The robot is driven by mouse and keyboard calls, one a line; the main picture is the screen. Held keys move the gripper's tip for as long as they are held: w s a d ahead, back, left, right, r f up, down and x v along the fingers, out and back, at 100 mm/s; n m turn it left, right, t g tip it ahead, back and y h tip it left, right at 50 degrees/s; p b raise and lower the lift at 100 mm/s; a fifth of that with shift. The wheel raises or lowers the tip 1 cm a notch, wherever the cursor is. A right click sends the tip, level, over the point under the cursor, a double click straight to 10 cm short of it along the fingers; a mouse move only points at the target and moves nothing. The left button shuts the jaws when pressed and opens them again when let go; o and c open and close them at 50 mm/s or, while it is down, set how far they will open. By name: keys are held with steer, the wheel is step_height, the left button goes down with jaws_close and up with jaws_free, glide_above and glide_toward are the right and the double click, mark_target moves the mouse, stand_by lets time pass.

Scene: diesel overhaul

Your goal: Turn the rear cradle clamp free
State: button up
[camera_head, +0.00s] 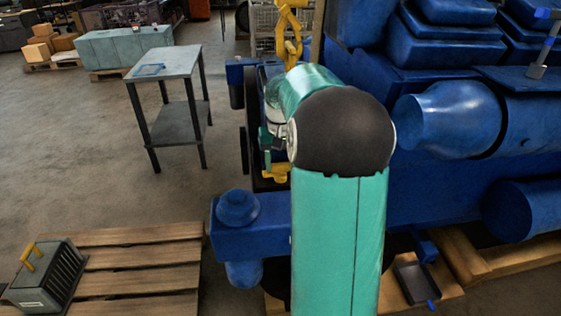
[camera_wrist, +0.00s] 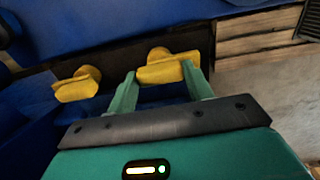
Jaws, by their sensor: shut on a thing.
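In the wrist view, my gripper (camera_wrist: 160,77) has its two green fingers on either side of a yellow clamp handle (camera_wrist: 170,69) and is shut on it. The handle sits on a dark bar, with its rounded knob behind it. A second yellow clamp (camera_wrist: 77,86) stands to the left on the same bar, apart from my fingers. I cannot tell from the picture which of the two is the rear one. In the head view, a yellow clamp part (camera_head: 275,173) shows beside the blue engine (camera_head: 440,165); my arm hides most of the area around my gripper.
A grey two-level table (camera_head: 165,64) stands at the left, with open floor around it. A wooden pallet (camera_head: 140,262) holds a grey box with a yellow handle (camera_head: 45,275). A yellow hook or arm (camera_head: 288,32) rises behind my arm. The engine fills the right side.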

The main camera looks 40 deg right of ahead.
mark_target(281, 164)
steer(key=o, duration=1)
steer(key=shift+r, duration=0.1)
step_height(281, 164, up, 14)
steer(key=shift+f, duration=0.15)
